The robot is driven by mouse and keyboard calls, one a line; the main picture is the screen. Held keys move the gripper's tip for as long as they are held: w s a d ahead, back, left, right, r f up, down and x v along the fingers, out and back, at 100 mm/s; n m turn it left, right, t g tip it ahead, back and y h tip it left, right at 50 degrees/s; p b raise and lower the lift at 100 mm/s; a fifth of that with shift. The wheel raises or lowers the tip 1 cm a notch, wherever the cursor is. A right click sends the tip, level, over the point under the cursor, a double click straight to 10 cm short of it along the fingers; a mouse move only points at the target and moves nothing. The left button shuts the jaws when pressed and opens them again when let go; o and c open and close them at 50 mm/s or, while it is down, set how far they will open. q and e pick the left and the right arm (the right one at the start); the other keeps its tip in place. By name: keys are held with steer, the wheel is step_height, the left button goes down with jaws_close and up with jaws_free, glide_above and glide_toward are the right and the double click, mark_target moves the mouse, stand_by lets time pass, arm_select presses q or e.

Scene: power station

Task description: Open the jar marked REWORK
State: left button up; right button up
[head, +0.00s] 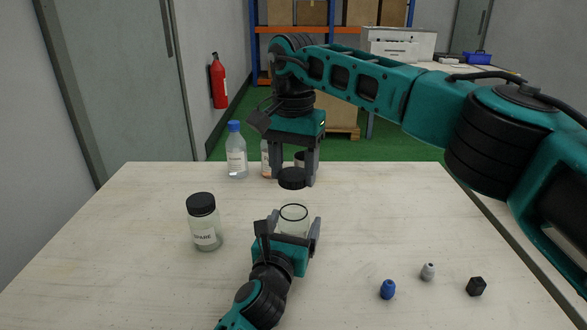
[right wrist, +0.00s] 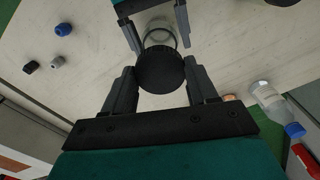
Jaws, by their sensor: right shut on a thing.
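An open clear glass jar (head: 294,222) with a dark ring at its mouth stands near the middle of the table; its label is hidden, so I cannot read REWORK. My left gripper (head: 290,236) has its fingers against both sides of the jar. My right gripper (head: 297,180) points down and is shut on a round black lid (head: 292,178), held above the jar and apart from it. In the right wrist view the lid (right wrist: 160,70) sits between the fingertips, with the jar's rim (right wrist: 160,36) partly behind it.
A closed, black-lidded jar marked SPARE (head: 205,225) stands to the left. A blue-capped bottle (head: 236,155) and another bottle (head: 267,162) stand at the back edge. Small blue (head: 388,289), grey (head: 428,271) and black (head: 476,286) pieces lie front right. The table's right middle is clear.

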arm_select(q)
steer(key=shift+o, duration=1.4)
steer(key=shift+r, duration=0.1)
